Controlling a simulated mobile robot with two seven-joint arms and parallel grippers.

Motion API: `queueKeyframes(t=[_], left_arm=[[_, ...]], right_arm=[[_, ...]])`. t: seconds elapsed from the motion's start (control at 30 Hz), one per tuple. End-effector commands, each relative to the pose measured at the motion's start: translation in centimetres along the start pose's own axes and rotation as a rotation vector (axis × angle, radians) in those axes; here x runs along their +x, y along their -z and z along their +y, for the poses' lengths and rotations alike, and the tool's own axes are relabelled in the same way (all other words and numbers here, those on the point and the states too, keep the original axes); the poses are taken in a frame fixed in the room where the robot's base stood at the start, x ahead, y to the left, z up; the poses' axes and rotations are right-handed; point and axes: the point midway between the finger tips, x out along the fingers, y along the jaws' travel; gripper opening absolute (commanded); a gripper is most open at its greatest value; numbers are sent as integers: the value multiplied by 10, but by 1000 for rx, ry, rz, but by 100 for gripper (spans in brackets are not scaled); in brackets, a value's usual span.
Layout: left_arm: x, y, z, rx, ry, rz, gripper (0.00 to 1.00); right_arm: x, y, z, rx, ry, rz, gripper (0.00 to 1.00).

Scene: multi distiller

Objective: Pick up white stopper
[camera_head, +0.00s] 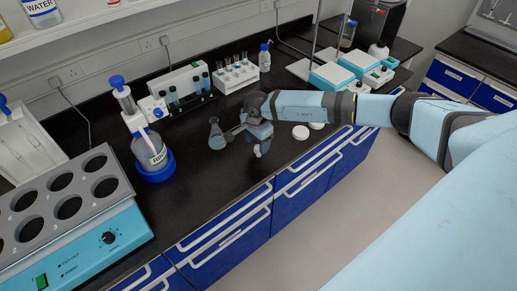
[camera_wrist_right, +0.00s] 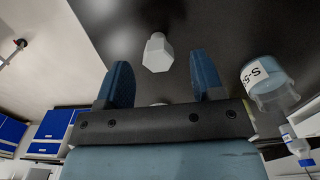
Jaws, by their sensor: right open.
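The white stopper (camera_wrist_right: 158,52) shows in the right wrist view, beyond and between the two blue fingers. It is a small faceted piece with a narrower top, set against the dark counter. My right gripper (camera_wrist_right: 163,80) is open, with a clear gap between its fingers and nothing held. In the head view my right gripper (camera_head: 251,137) is low over the black counter, just right of a conical flask (camera_head: 216,138). The labelled flask (camera_wrist_right: 267,85) stands beside the fingers in the wrist view. I cannot clearly make out the stopper in the head view. My left gripper is not in view.
Two white round pieces (camera_head: 300,132) lie on the counter right of the gripper. A tube rack (camera_head: 236,75) and a blue-capped bottle (camera_head: 264,57) stand behind. A blue-based dispenser bottle (camera_head: 152,155) is to the left. The front counter edge is close.

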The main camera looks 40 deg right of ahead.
Motion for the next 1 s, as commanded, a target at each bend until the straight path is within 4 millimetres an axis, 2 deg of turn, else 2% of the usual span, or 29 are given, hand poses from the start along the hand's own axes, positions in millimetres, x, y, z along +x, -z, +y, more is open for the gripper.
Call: queueKeyframes(t=[0.03, 0.2, 0.47, 0.5, 0.7, 0.73, 1.0], left_arm=[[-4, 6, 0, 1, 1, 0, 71], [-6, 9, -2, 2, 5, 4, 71], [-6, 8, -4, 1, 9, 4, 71], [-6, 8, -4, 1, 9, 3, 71], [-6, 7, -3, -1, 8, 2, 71], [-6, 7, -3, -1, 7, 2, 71], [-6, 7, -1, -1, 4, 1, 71]], right_arm=[[6, 2, 3, 2, -3, -1, 61], [28, 2, 3, 0, -1, -1, 61], [33, 3, 3, 0, 0, -1, 61], [32, 3, 3, 0, 0, -1, 59], [32, 3, 3, 0, 0, -1, 13], [32, 3, 3, 0, 0, -1, 9], [32, 3, 2, 0, 1, -1, 8]])
